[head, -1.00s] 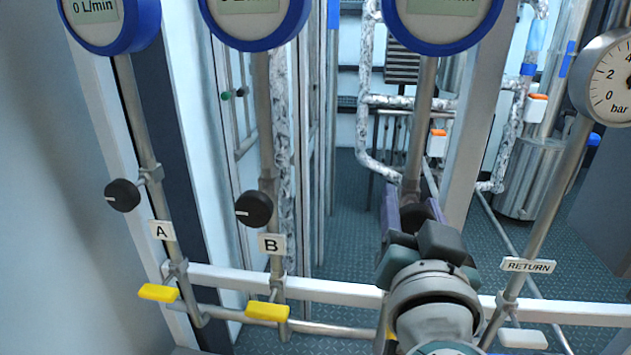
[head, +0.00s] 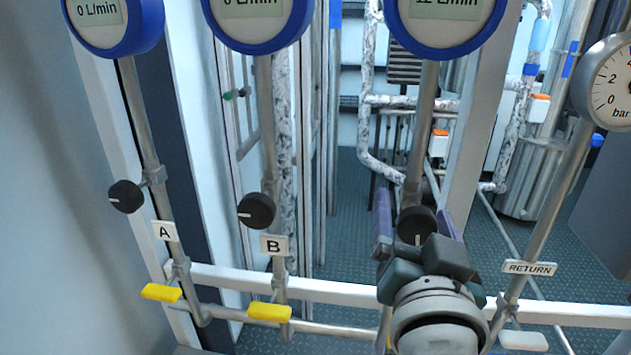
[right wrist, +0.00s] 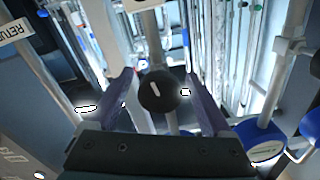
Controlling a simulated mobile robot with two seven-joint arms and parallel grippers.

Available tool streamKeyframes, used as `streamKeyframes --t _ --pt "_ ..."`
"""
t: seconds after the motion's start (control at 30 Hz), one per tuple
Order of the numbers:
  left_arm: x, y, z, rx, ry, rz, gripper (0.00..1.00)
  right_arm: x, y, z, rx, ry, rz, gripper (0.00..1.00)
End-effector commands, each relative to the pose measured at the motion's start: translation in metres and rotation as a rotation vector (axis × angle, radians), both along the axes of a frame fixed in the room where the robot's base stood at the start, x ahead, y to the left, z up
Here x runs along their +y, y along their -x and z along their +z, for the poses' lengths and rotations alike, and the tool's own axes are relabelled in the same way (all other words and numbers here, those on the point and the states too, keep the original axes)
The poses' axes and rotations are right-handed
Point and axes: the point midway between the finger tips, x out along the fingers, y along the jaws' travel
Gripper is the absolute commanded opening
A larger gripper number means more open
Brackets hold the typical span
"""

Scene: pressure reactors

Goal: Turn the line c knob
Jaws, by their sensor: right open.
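The line c knob (head: 415,218) is a round black knob with a white mark, on the third pipe from the left in the head view. Its mark is about vertical there. My right gripper (head: 414,212) is open, its purple fingers on either side of the knob. In the right wrist view the knob (right wrist: 158,91) sits between the spread fingers (right wrist: 158,82), with visible gaps on both sides. The line c gauge (head: 446,22) above shows what looks like 12 L/min. The line's label is hidden behind my gripper. My left gripper is out of view.
The A knob (head: 125,196) and B knob (head: 256,211) are on the pipes to the left, with yellow valve handles (head: 269,312) below. The return pipe, with its label (head: 529,267) and pressure gauge (head: 612,84), stands to the right. A white rail (head: 330,291) crosses behind the pipes.

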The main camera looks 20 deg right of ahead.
Motion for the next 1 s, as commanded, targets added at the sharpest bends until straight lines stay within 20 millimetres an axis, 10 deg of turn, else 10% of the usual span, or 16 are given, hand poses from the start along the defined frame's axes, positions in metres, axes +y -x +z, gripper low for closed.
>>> streamKeyframes --t 0.43,1.0 --pt "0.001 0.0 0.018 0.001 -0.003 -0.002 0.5 0.042 0.068 0.0 0.003 -0.003 0.0 0.84" --pt "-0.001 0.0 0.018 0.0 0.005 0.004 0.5 0.045 0.073 0.001 -0.001 -0.002 0.003 0.84"
